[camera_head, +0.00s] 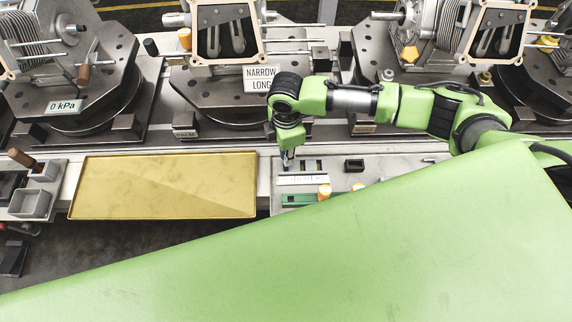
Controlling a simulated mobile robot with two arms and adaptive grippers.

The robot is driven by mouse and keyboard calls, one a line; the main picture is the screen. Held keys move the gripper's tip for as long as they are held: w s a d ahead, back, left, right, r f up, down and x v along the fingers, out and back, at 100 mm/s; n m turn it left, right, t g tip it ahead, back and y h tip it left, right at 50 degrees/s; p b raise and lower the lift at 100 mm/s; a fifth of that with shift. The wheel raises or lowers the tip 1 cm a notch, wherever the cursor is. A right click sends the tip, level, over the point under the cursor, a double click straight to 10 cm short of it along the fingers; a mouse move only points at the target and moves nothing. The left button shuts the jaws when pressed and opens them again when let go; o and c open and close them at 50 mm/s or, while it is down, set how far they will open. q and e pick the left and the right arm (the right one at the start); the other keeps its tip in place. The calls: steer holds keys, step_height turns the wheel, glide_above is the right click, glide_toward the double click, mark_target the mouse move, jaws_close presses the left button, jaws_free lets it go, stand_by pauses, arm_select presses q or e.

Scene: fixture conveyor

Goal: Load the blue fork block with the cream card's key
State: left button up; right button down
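A cream card (262,79) reading "NARROW LONG" stands in front of the middle machine. My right arm comes in from the right, and its gripper (287,160) points down at the left part of a pale grey fixture plate (335,172). A small bluish patch shows at the fingertips. I cannot tell whether it is the blue fork block or part of the gripper, or whether the fingers are shut. Dark upright slots or pieces (313,166) lie just right of the fingertips; I cannot tell which are keys. My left gripper is not in view.
A bare yellow tray (165,185) lies left of the plate. A large green surface, close to the camera, hides the lower right. Machines on round bases line the back; one bears a "0 kPa" card (66,107).

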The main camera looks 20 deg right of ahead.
steer(key=shift+f, duration=0.35)
steer(key=shift+f, duration=0.4)
stand_by(0.8)
steer(key=shift+r+p, duration=1.15)
steer(key=shift+p, duration=0.15)
stand_by(1.2)
steer(key=shift+r+p, duration=3)
steer(key=shift+p, duration=0.35)
